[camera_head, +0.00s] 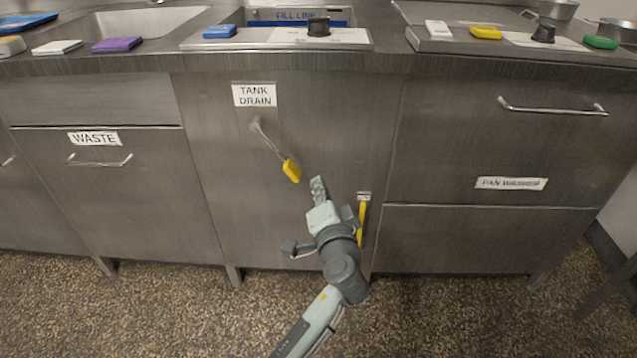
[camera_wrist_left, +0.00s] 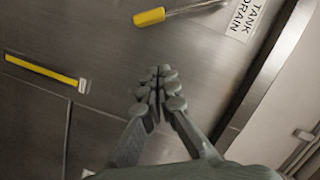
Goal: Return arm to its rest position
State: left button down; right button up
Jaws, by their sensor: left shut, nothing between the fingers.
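My left gripper (camera_head: 318,188) is shut and empty in front of the steel cabinet, just below and right of the yellow-gripped tank drain lever (camera_head: 291,170). It is apart from the lever in the head view. In the left wrist view the closed fingers (camera_wrist_left: 158,85) point at the cabinet face, with the lever's yellow grip (camera_wrist_left: 149,17) above them. The arm reaches up from the bottom of the head view. My right gripper is not in view.
A yellow strip (camera_head: 361,222) is on the cabinet right of my gripper. A WASTE drawer (camera_head: 97,180) is at left and a pan washer door (camera_head: 490,150) at right. Sponges and knobs line the counter edge (camera_head: 290,63). The speckled floor (camera_head: 130,310) is clear in front.

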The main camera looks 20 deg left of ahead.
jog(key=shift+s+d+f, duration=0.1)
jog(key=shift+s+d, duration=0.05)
pick_arm(q)
jog(key=s+a+f+n+g+h+p, duration=0.1)
jog(key=s+a+f+g, duration=0.3)
jog(key=f, duration=0.3)
jog(key=s+a+f+n+g+h+p, duration=0.1)
jog(key=s+a+f+g, duration=0.1)
jog(key=s+a+f, duration=0.4)
jog(key=s+f+n+g+h+p, duration=0.1)
jog(key=s+f+g+h, duration=0.1)
jog(key=s+f, duration=0.3)
jog(key=s+f+n+g+h, duration=0.1)
jog(key=s+f, duration=0.4)
jog(key=s, duration=0.7)
jog(key=g+h, duration=0.1)
jog(key=g, duration=0.1)
jog(key=shift+s+d+f+n+g+p, duration=0.15)
jog(key=shift+d+f+n+g+p, duration=0.05)
jog(key=shift+d+n+g+p, duration=0.15)
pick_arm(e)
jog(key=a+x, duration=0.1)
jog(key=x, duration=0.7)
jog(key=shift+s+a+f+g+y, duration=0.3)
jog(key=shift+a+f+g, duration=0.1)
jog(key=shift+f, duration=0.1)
